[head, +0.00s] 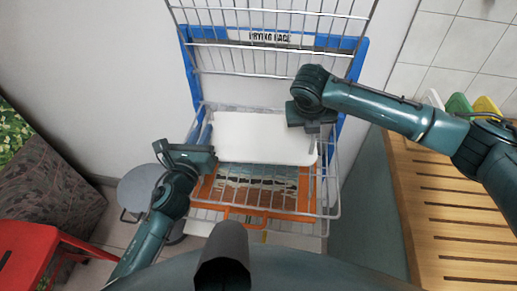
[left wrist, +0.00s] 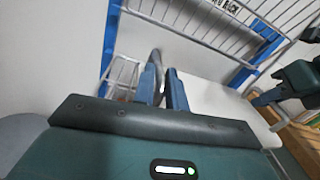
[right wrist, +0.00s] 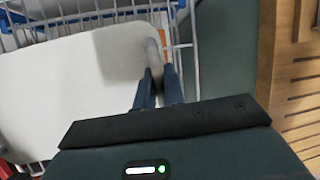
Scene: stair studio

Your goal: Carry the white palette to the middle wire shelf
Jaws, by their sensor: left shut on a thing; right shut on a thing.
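The white palette (head: 262,138) lies roughly level in front of the drying rack, over a wire shelf (head: 335,190). I cannot tell whether it touches the wires. My left gripper (head: 209,132) is shut on its left end; the left wrist view shows the fingers (left wrist: 165,92) closed there, with the palette (left wrist: 220,105) to their right. My right gripper (head: 314,136) is shut on its right end; in the right wrist view the fingers (right wrist: 158,85) pinch a grey grip at the edge of the palette (right wrist: 80,90). The palette hides much of the shelf.
The blue rack frame (head: 187,60) stands against the wall, with a wire shelf (head: 270,62) higher up. An orange-framed picture (head: 215,190) lies below the palette. A slatted wooden bench (head: 440,200) is right, a grey round stool (head: 140,188) and red stool (head: 30,250) left.

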